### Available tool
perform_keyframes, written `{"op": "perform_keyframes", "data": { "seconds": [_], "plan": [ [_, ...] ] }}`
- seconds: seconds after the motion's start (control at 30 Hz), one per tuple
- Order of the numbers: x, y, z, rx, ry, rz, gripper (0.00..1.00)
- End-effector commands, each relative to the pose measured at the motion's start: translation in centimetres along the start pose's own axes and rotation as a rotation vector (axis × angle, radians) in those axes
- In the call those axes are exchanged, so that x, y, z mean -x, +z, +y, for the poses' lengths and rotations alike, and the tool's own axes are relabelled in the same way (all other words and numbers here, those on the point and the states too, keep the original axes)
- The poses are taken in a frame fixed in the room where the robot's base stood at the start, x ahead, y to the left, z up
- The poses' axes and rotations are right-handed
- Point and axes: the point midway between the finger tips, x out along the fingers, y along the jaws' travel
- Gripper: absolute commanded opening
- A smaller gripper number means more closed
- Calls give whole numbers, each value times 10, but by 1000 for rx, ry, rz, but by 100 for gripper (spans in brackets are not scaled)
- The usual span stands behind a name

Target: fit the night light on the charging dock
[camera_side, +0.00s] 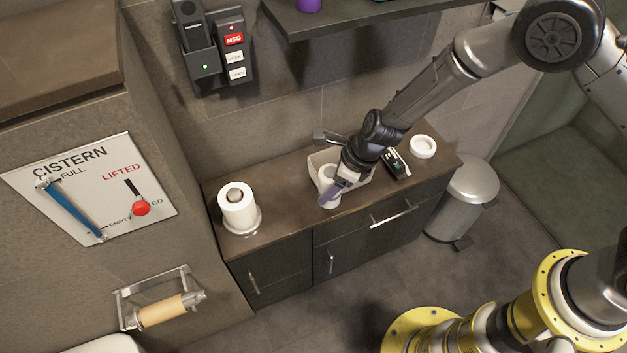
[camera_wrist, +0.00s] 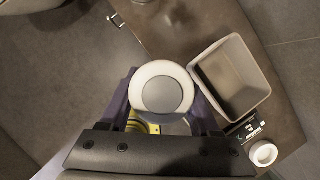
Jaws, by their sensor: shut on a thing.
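My gripper (camera_side: 329,191) is shut on the night light, a short white drum, in front of the open basket. In the wrist view the night light (camera_wrist: 162,94) shows from above as a white ring around a grey disc, between the two purple fingers of my gripper (camera_wrist: 165,108). I cannot tell whether its base is clear of the counter. A low white round piece with a recessed middle, which looks like the charging dock (camera_side: 423,146), lies apart at the counter's right end. It also shows at the lower right of the wrist view (camera_wrist: 264,153).
The pale square basket (camera_wrist: 254,91) stands close beside the night light. A black device (camera_side: 396,164) lies between basket and dock. A white roll (camera_side: 238,210) stands at the counter's left. A shelf (camera_side: 360,16) overhangs the back. A metal bin (camera_side: 464,203) stands right of the cabinet.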

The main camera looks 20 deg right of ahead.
Motion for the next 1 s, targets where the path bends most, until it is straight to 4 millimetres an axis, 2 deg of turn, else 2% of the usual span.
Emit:
{"op": "perform_keyframes", "data": {
  "seconds": [0.1,0.33,0.4,0.47,0.57,0.77,1.0],
  "plan": [
    [10,-6,2,0,-1,-3,0],
    [17,-14,6,-19,0,-1,0],
    [19,-9,4,-30,-3,-10,0],
    [20,-4,-6,-52,-12,-18,0],
    [19,-4,-31,-101,-33,-23,0],
    [19,-17,-105,-234,-92,-30,0],
    [25,-61,-204,-411,-173,-29,0]
  ]
}}
